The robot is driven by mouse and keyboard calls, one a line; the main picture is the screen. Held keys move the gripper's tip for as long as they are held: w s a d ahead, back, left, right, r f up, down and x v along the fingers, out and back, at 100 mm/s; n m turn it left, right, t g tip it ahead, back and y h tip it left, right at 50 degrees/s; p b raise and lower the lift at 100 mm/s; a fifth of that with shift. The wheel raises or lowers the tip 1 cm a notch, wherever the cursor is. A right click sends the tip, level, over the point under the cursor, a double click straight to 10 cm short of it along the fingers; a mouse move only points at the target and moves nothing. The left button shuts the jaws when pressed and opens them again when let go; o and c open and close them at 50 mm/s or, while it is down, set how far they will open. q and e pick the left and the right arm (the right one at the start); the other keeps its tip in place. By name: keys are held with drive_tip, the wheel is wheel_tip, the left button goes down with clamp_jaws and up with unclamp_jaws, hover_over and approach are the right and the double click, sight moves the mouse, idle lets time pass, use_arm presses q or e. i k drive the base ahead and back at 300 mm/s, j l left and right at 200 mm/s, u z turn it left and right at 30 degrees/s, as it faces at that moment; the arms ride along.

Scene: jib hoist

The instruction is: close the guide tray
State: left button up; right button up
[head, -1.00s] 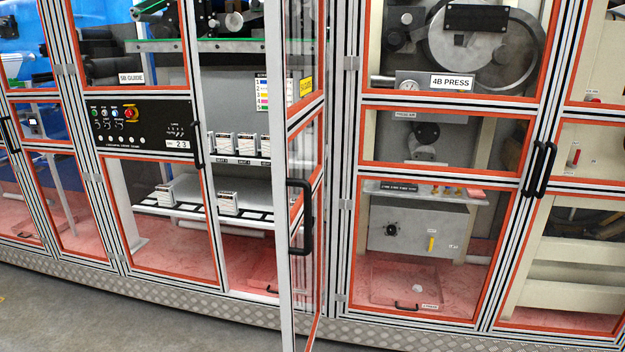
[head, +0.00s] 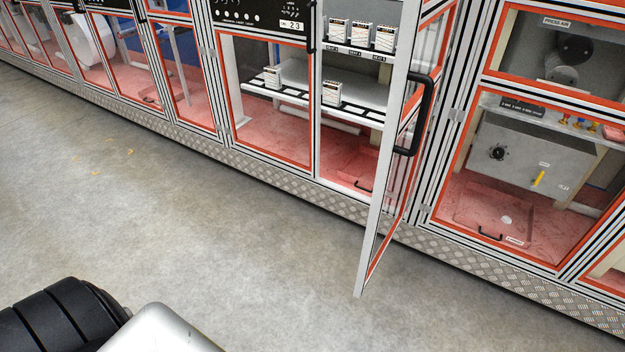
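The guide cabinet's door (head: 385,185) stands open, swung out into the aisle, with a black handle (head: 416,115) on its frame. Behind it, low in the open bay, a reddish tray (head: 345,168) lies on the cabinet floor. A dark handle (head: 363,184) shows at its front, near the sill. The door frame hides its right part, and I cannot tell how far out it sits. Neither of my grippers is in view; only parts of my own body show at the bottom left.
Above the tray, a shelf holds white boxes (head: 332,92). A closed press cabinet stands right of the door, with its own floor tray (head: 493,215) behind the panel. A metal tread-plate plinth (head: 270,170) runs below the cabinets. The grey floor (head: 190,225) in front is clear.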

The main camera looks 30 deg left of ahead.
sight(358, 169)
drive_tip(key=u, duration=0.6)
drive_tip(key=z, duration=0.4)
drive_tip(key=i+j+z, duration=0.25)
drive_tip(key=z, duration=0.2)
drive_tip(key=i+j+z, duration=0.15)
drive_tip(key=j+z, duration=0.25)
drive_tip(key=i+j+z, duration=0.15)
drive_tip(key=j+z, duration=0.3)
drive_tip(key=i+j+z, duration=0.25)
drive_tip(key=j, duration=1.8)
drive_tip(key=j+z, duration=0.3)
drive_tip(key=j, duration=1.8)
drive_tip(key=i, duration=0.05)
